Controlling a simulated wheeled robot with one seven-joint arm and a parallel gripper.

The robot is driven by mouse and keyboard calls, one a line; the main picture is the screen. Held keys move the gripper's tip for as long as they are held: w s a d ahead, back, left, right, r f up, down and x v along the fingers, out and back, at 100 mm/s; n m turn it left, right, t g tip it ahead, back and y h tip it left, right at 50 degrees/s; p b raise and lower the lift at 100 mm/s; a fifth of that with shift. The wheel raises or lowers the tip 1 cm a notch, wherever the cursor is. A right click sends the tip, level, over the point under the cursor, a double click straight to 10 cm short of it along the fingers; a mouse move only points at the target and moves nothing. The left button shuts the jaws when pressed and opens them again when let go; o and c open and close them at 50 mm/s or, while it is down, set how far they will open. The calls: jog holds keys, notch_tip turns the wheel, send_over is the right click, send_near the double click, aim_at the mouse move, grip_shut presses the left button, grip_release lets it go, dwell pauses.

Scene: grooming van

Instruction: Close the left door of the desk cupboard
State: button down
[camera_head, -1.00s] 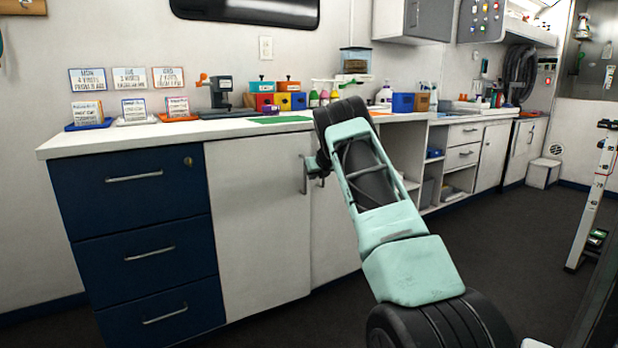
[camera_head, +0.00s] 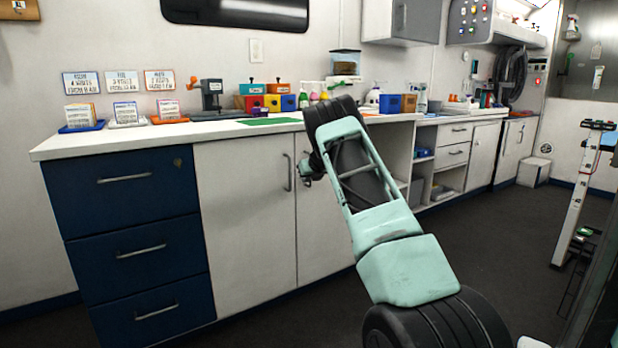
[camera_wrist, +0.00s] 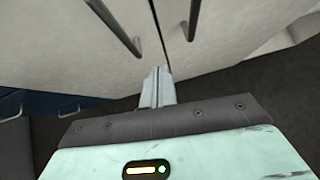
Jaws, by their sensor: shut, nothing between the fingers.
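The desk cupboard has a white left door (camera_head: 243,235) with a vertical bar handle (camera_head: 288,172) near its right edge. In the head view this door looks flush with the cupboard front. The right door (camera_head: 318,235) is partly hidden behind my arm. In the wrist view the left door (camera_wrist: 55,40) and its handle (camera_wrist: 115,28) lie left of a thin dark seam, and the right door's handle (camera_wrist: 192,18) lies right of it. My gripper (camera_wrist: 157,72) is shut and empty, below the seam in that view. I cannot tell whether it touches a door.
Blue drawers (camera_head: 130,225) stand left of the cupboard. The white desk top (camera_head: 225,131) carries card stands, coloured boxes and bottles. Open shelves (camera_head: 432,175) are to the right. A white upright stand (camera_head: 580,195) is at far right. Dark floor (camera_head: 490,240) is clear between.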

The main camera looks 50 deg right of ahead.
jog(key=p+v, duration=0.1)
jog(key=v, duration=0.8)
jog(key=shift+s+d+r, duration=0.15)
jog(key=shift+d+r, duration=0.1)
